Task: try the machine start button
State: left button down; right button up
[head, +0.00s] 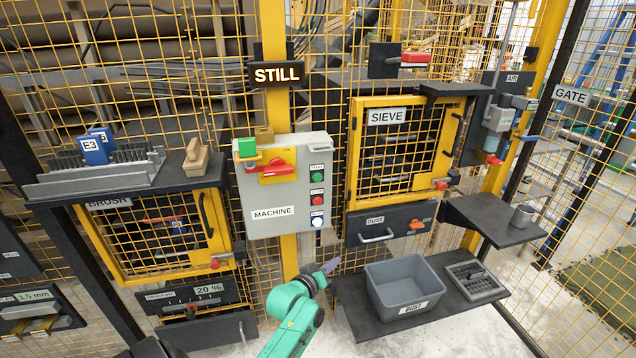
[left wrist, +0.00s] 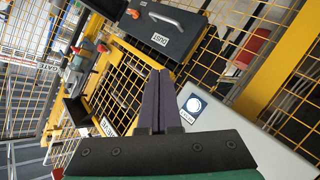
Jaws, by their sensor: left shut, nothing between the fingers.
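The grey machine box (head: 265,215), labelled MACHINE, hangs on the yellow post. Its right side has a green button (head: 318,177) on top, a red button (head: 318,201) in the middle and a white lit button (head: 317,222) below; their small labels are hard to read. A red rotary handle (head: 278,170) sits on a yellow plate. My left gripper (head: 331,266) is shut and empty, below and slightly right of the box, apart from the buttons. In the left wrist view its dark fingers (left wrist: 158,88) point past the box, with the white button (left wrist: 195,104) to their right.
A sign (head: 277,75) above the box reads STILL. A grey bin (head: 405,287) stands on a dark shelf to the right. The SIEVE door (head: 400,150) and the dust drawer (head: 388,222) are right of the box. The brush door (head: 160,235) is left.

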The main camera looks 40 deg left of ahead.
aim_at(317, 177)
pick_arm(q)
jog(key=a+r+n+t, duration=0.1)
jog(key=r+t, duration=0.1)
jog(key=r, duration=0.7)
jog(key=a+r+n+t+y+p, duration=0.1)
jog(key=a+r+t, duration=0.1)
jog(key=r, duration=0.8)
jog(key=shift+w+r+n, duration=0.15)
jog(key=shift+r+n, duration=0.05)
jog(key=shift+n, duration=0.1)
jog(key=shift+w+a+f, duration=0.1)
jog(key=w+a+b, duration=0.1)
jog(key=a, duration=0.1)
jog(key=w+a+b, duration=0.4)
jog(key=a, duration=0.1)
jog(key=shift+a, duration=0.1)
dwell(0.4)
jog(key=shift+w+a, duration=0.2)
jog(key=shift+a, duration=0.15)
